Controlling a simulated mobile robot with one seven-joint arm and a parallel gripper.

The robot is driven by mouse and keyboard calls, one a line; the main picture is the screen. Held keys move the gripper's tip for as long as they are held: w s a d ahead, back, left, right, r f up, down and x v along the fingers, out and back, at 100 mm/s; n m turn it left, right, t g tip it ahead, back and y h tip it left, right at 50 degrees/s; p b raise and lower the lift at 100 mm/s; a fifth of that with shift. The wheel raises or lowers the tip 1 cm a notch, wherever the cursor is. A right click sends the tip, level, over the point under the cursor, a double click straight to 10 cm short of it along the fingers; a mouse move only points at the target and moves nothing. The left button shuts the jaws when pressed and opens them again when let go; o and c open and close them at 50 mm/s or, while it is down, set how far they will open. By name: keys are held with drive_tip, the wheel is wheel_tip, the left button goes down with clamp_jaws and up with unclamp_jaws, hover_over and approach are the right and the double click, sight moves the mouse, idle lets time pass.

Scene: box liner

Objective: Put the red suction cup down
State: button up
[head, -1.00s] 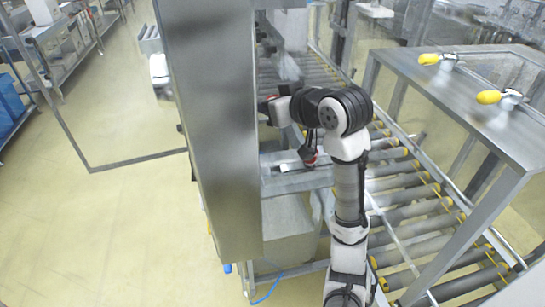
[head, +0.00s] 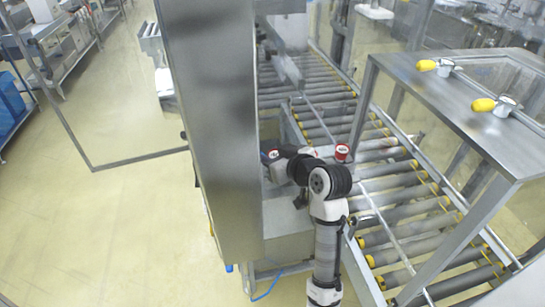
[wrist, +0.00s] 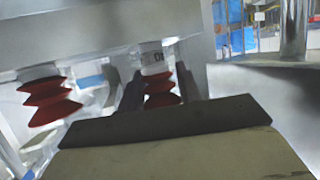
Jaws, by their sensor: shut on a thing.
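In the wrist view, a red ribbed suction cup (wrist: 160,88) with a pale top sits between the two dark fingers of my gripper (wrist: 158,78). My gripper is shut on it. The cup is upright, just under a pale metal bar; I cannot tell whether its top touches the bar. A second red bellows suction cup (wrist: 46,98) hangs under the bar to the left, apart from my fingers. In the head view, my fingers and the held cup cannot be made out beside the tall steel panel.
A tall steel panel (head: 213,130) stands left of my arm. A roller conveyor (head: 400,215) runs behind and to the right. A steel table (head: 440,85) with yellow-handled fittings (head: 484,104) stands at the right. The floor (head: 100,220) at the left is clear.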

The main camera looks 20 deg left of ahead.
drive_tip(key=shift+f, duration=0.6)
drive_tip(key=o, duration=1)
drive_tip(key=b+v, duration=0.4)
drive_tip(key=v, duration=0.8)
drive_tip(key=shift+r, duration=0.1)
